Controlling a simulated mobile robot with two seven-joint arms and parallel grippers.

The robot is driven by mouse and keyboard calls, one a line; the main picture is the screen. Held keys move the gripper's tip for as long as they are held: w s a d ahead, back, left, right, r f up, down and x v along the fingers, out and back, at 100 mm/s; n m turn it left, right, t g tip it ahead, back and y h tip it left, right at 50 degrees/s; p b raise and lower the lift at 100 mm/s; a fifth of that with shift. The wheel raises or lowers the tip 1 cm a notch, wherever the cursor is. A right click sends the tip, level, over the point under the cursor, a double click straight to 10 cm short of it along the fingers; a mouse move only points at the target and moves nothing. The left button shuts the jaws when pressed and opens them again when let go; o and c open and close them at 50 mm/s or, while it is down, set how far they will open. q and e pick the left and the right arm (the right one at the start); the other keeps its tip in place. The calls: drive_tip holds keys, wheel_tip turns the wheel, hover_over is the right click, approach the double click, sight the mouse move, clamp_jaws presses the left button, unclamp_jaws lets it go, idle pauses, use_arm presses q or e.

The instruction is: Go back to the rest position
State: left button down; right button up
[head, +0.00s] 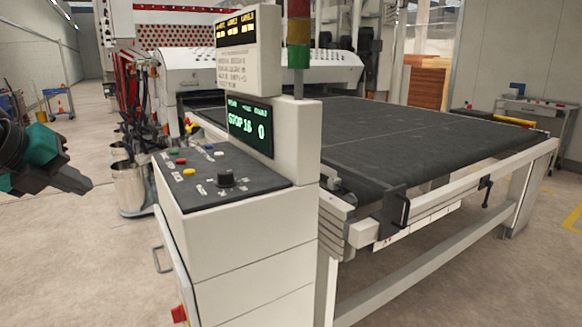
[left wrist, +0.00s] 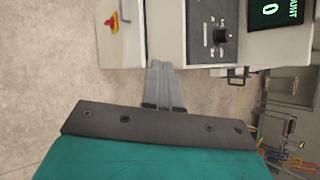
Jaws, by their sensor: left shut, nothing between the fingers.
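My left gripper (head: 74,181) is at the left edge of the head view, in the air to the left of the control console. Its dark fingers are shut with nothing between them. In the left wrist view the gripper's closed grey fingers (left wrist: 160,75) point toward the console's side, with floor around them. My right gripper is not in view.
The control console (head: 238,235) has a dark button panel (head: 215,180), a knob (head: 226,178) and a green-lit screen (head: 250,126). A black conveyor bed (head: 400,135) extends behind it on the right. A metal bucket (head: 128,188) stands left of the console. Open floor lies at the left.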

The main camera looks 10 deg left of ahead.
use_arm(q)
drive_tip(key=w+d+f+n+h+p, duration=0.1)
drive_tip(key=w+d+f+n+h, duration=0.1)
drive_tip(key=d+f+n, duration=0.55)
drive_tip(key=w+d+f+n+h+p, duration=0.1)
drive_tip(key=d+f+n, duration=0.1)
drive_tip(key=d+f, duration=0.95)
drive_tip(key=s+d+f+n+y, duration=0.1)
drive_tip(key=s+d+f+n, duration=0.1)
drive_tip(key=s+f+n, duration=0.6)
drive_tip(key=s+d+f+n+t+y+p, duration=0.1)
drive_tip(key=s+d+f+n, duration=0.1)
drive_tip(key=s+f+n, duration=0.6)
drive_tip(key=s+f, duration=0.3)
drive_tip(key=f, duration=0.2)
drive_tip(key=shift+s+f+t, duration=0.2)
drive_tip(key=shift+s+t, duration=0.05)
drive_tip(key=shift+t, duration=0.05)
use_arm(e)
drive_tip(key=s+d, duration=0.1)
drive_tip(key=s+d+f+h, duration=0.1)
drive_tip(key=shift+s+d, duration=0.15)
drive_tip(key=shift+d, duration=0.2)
use_arm(q)
drive_tip(key=shift+n, duration=0.25)
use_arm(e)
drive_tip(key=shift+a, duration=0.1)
